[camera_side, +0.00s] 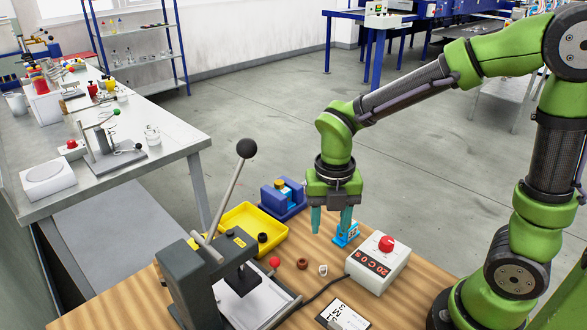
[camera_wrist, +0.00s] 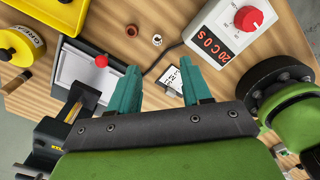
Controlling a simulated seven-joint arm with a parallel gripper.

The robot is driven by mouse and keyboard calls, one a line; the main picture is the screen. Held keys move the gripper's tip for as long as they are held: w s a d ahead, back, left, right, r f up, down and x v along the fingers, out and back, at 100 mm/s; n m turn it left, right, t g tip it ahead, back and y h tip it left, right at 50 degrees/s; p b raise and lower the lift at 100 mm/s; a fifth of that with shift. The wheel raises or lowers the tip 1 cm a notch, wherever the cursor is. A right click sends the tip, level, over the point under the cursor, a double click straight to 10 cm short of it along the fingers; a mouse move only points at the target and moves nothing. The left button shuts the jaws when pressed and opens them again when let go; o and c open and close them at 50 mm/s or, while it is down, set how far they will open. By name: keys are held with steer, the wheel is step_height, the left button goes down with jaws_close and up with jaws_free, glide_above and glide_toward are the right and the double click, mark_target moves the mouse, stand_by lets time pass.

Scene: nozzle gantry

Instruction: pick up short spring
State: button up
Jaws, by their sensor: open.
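I cannot clearly make out a short spring by its coils in either view. A small pale piece (camera_side: 323,270) stands on the wooden bench beside a brown ring (camera_side: 303,263); it may be the spring, but it is too small to tell. In the wrist view the pale piece (camera_wrist: 157,39) and the brown ring (camera_wrist: 132,31) lie beyond my fingertips. My gripper (camera_side: 331,222) points down above the bench, its teal fingers apart with nothing between them. Its fingers also show in the wrist view (camera_wrist: 160,82), with bench and part of a printed card visible between them.
A grey press (camera_side: 186,280) with a long ball-ended lever stands at left, beside a yellow tray (camera_side: 225,218). A blue fixture (camera_side: 284,198) sits behind. A white control box (camera_side: 378,264) with red knob and cable stands right. A printed card (camera_side: 343,318) lies at front.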

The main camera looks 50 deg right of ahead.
glide_above(323, 267)
steer(key=f, duration=0.6)
steer(key=shift+s+d+f, duration=0.1)
steer(key=shift+d+f, duration=0.25)
steer(key=shift+a+f, duration=0.15)
steer(key=shift+f, duration=1.2)
steer(key=shift+a+f, duration=0.15)
steer(key=shift+f, duration=1.15)
jaws_close()
